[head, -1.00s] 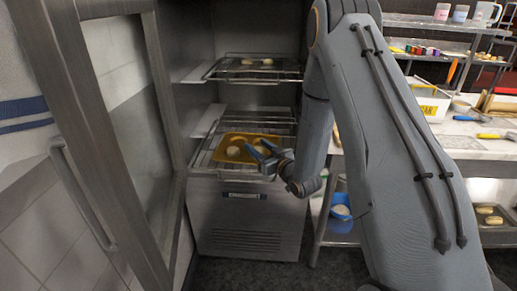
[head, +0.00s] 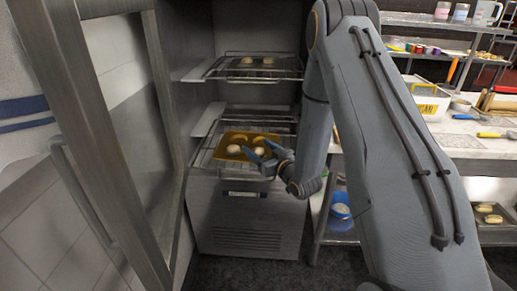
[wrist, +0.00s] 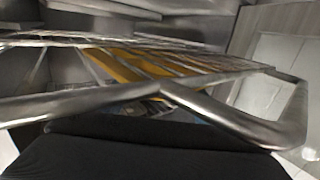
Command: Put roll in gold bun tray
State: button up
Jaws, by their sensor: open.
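The gold bun tray (head: 222,152) rests on the lower wire rack inside the open cabinet. Several pale rolls lie in it, one of them a roll (head: 233,149) near its front left. My gripper (head: 256,151) is at the tray's front right, with its blue fingers apart. One roll (head: 260,151) shows close to the fingertips; I cannot tell whether they touch it. In the wrist view the tray's gold surface (wrist: 130,68) shows through the rack wires, and the fingers are mostly hidden behind the rack's front bar.
The rack's thick front bar (wrist: 85,103) crosses close before the wrist camera. An upper rack (head: 225,69) holds more rolls. The open cabinet door (head: 95,130) stands at left. A worktable (head: 465,142) and shelves are at right.

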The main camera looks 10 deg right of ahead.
jog(key=b+v, duration=0.2)
jog(key=v, duration=0.9)
jog(key=shift+s, duration=0.4)
jog(key=shift+d, duration=0.1)
